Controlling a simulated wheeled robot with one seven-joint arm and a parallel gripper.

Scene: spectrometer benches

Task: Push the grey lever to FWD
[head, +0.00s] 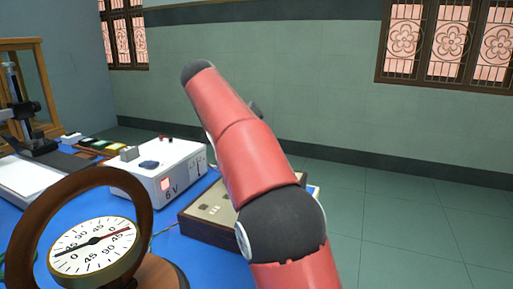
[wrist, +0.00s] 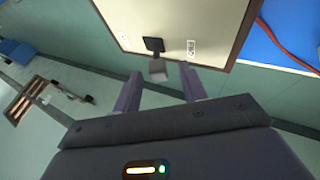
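In the wrist view, the grey lever (wrist: 158,71) sticks out from a dark mount on a cream panel (wrist: 210,18). A label that seems to read FWD (wrist: 191,47) is to its right, and a small unreadable label is to its left. The lever stands between the two labels, with no clear lean to either side. My gripper (wrist: 161,73) is open, and the lever's grey end appears between its fingertips; I cannot tell whether they touch it. In the head view, my arm hides the lever and my gripper; part of the wooden box with the cream top (head: 190,228) shows.
In the head view, a white 6 V supply (head: 165,175) stands left of the box on the blue table (head: 190,262). A round dial instrument (head: 95,245) with a brown ring is at the front left. A red wire (wrist: 287,47) lies on the table in the wrist view. Open floor is right.

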